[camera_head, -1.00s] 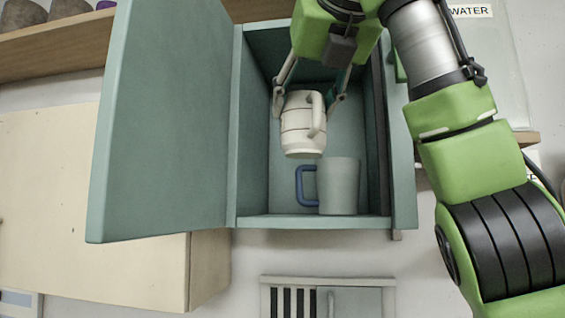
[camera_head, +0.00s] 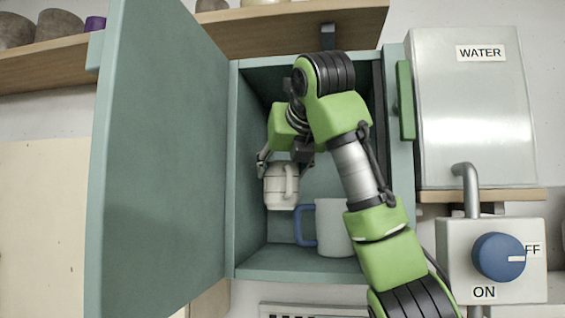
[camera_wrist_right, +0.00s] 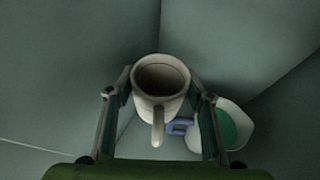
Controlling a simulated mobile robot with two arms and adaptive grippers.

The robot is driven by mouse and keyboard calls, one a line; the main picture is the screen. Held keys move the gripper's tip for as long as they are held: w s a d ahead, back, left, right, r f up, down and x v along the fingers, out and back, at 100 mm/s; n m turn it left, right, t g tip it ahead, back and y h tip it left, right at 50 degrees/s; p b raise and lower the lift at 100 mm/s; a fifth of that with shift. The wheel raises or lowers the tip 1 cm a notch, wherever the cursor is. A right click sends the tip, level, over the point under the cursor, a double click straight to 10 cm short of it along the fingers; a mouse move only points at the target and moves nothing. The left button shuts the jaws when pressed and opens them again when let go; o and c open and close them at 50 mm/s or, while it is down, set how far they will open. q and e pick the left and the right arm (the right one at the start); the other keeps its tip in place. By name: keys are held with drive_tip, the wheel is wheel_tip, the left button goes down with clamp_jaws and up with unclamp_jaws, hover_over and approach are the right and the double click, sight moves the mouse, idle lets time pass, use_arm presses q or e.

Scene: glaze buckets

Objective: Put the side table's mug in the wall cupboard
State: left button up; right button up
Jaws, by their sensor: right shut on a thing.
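The wall cupboard (camera_head: 232,170) is teal, with its door (camera_head: 155,150) swung open to the left. My right gripper (camera_head: 283,170) is inside the cupboard, shut on a cream ribbed mug (camera_head: 279,188). A white mug with a blue handle (camera_head: 331,232) stands on the cupboard floor to the right of the held mug. My left gripper is not in view.
A grey water tank (camera_head: 470,110) and a box with a blue knob (camera_head: 497,257) are on the wall right of the cupboard. A wooden shelf (camera_head: 270,32) with pots runs above. The cupboard's left side (camera_head: 250,205) has free room.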

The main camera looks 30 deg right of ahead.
drive_tip(key=shift+w+d+f, duration=0.15)
drive_tip(key=shift+w+f, duration=0.05)
drive_tip(key=shift+f, duration=0.25)
drive_tip(key=shift+s, duration=0.15)
drive_tip(key=o, duration=1.1)
drive_tip(key=shift+s+r, duration=0.1)
drive_tip(key=shift+s, duration=0.05)
drive_tip(key=shift+c, duration=0.2)
drive_tip(key=shift+s+a+b, duration=0.2)
drive_tip(key=shift+s+b, duration=0.1)
drive_tip(key=b+v, duration=0.5)
drive_tip(key=v, duration=0.6)
drive_tip(key=shift+s+a+r, duration=0.15)
drive_tip(key=shift+s+r, duration=0.05)
